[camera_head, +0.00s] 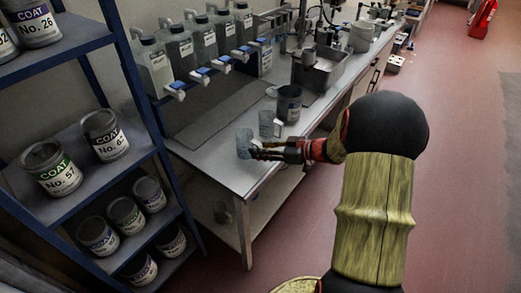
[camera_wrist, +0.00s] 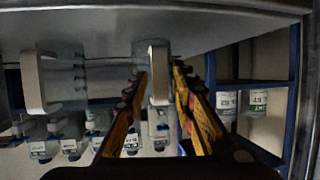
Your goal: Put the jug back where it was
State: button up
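A clear jug (camera_head: 244,143) is at the near left part of the grey bench, just beyond my gripper's tips. In the wrist view, which is upside down, its pale upright handle (camera_wrist: 159,77) lies between my two fingers. My gripper (camera_head: 257,148) is open around this handle; narrow gaps seem to show on both sides in the wrist view (camera_wrist: 159,72). The jug looks upright; its base contact is not clear. A second clear jug (camera_head: 266,124) stands behind and to the right; its handle (camera_wrist: 33,82) shows at the left of the wrist view.
A dark metal pot (camera_head: 289,104) stands beside the second jug, with a sink basin (camera_head: 318,70) farther back. Several dispensers with taps (camera_head: 160,68) line the wall. A blue shelf rack (camera_head: 148,100) with paint cans is at left. Bare bench (camera_head: 208,158) lies left of the jug.

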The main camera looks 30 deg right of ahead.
jog(key=shift+r, duration=0.1)
jog(key=shift+s+d+r+p, duration=0.1)
jog(key=shift+r+p, duration=0.15)
jog(key=shift+p, duration=0.2)
jog(key=p+v, duration=0.2)
jog(key=v, duration=0.9)
jog(key=s+a+r+g, duration=0.2)
jog(key=a+r+g, duration=0.1)
jog(key=a, duration=0.6)
jog(key=s+a+r+g, duration=0.2)
jog(key=a+g, duration=0.1)
jog(key=a, duration=0.5)
jog(key=s+a+r+m+h, duration=0.6)
jog(key=s+a+r+h, duration=0.1)
jog(key=s, duration=0.5)
jog(key=shift+s+a+r, duration=0.35)
jog(key=shift+a+r, duration=0.05)
jog(key=shift+a, duration=0.3)
